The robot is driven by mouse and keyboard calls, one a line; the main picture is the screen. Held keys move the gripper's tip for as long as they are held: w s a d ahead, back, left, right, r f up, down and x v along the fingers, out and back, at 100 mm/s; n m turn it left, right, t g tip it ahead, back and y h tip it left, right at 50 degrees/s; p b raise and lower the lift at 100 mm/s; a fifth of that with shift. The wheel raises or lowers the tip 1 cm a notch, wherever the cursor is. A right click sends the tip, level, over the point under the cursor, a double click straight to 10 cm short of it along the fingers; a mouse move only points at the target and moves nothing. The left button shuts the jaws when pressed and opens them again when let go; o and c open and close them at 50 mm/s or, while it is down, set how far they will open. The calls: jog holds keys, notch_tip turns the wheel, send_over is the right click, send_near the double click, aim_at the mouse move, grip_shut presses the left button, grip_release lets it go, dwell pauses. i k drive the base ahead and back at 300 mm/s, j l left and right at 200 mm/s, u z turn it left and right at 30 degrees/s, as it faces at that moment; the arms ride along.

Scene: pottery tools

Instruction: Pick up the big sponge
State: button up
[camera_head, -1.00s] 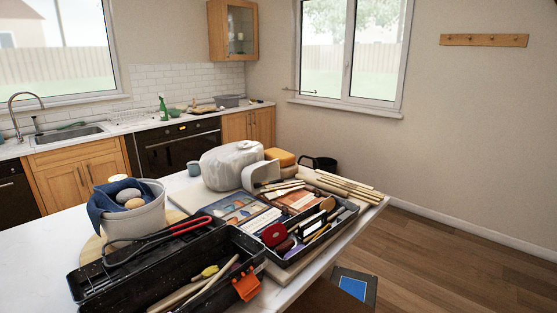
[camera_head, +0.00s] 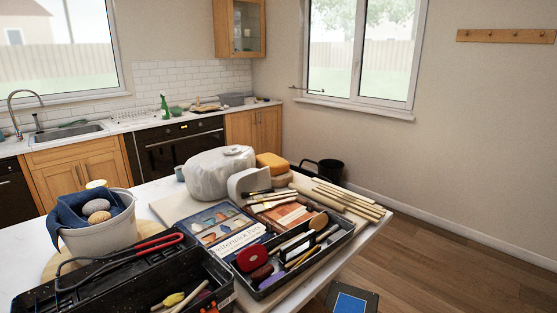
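A yellow-orange block with rounded edges, which looks like the big sponge (camera_head: 271,161), sits near the far edge of the table in the head view. It rests on a paler tan block (camera_head: 281,180), beside a grey-white curved piece (camera_head: 240,184) and a lump wrapped in pale plastic (camera_head: 212,176). Two smaller round, sponge-like pieces, one tan (camera_head: 96,206) and one grey (camera_head: 99,217), lie on a blue cloth in a white bucket at the left. My gripper is not in view.
A black toolbox (camera_head: 95,290) stands at the front left. A black tray of tools (camera_head: 345,236), booklets (camera_head: 235,238) and wooden sticks (camera_head: 350,200) crowd the table before and right of the block. A black bin (camera_head: 330,172) stands beyond.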

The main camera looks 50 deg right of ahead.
aim_at(277, 166)
jog(key=l+u, duration=0.1)
jog(key=l, duration=0.85)
jog(key=k+l, duration=0.1)
jog(key=l, duration=0.85)
jog(key=l+u, duration=0.15)
jog(key=l, duration=0.8)
